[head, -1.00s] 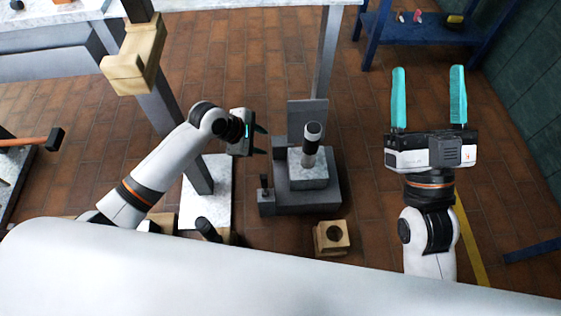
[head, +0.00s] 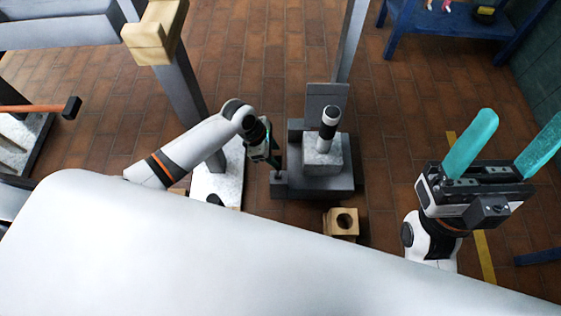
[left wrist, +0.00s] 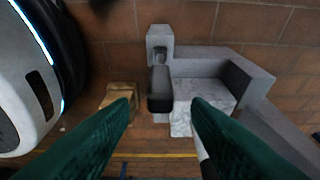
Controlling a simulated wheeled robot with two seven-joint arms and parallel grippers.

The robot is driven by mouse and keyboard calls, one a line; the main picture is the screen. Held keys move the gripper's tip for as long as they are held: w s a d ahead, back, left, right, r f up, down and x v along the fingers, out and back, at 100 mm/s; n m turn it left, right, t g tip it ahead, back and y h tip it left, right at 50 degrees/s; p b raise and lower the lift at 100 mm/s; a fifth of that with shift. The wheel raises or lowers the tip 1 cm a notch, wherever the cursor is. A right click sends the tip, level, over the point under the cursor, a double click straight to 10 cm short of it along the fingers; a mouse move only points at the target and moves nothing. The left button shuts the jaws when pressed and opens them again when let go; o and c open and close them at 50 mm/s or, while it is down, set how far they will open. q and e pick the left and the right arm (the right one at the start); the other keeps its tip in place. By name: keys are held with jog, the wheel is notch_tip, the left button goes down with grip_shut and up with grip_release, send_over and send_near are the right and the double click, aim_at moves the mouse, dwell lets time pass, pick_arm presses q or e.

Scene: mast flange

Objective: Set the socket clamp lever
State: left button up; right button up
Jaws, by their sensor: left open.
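The socket clamp (head: 312,185) is a dark grey base on the floor. A pale stone-like block stands on it, with a black-and-white cylinder (head: 328,124) upright in it. A short dark lever (left wrist: 160,88) stands at the base's left side; in the head view my left gripper (head: 271,162) mostly hides it. My left gripper is open and points down over the lever. In the left wrist view the lever's dark end lies between the two green fingertips, apart from both. My right gripper (head: 522,133) is open and empty at the far right, with teal fingers.
A wooden block with a round hole (head: 341,224) sits on the floor in front of the clamp. A grey post on a pale plate (head: 217,187) stands left of it, carrying a wooden bracket (head: 154,33). A blue bench (head: 455,30) stands at the back right.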

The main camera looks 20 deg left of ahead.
aim_at(277, 158)
pick_arm(q)
jog(key=b+x, duration=0.2)
jog(key=x, duration=0.3)
jog(key=shift+w+d+f, duration=0.1)
jog(key=shift+d+f, duration=0.05)
jog(key=shift+f, duration=0.2)
grip_shut()
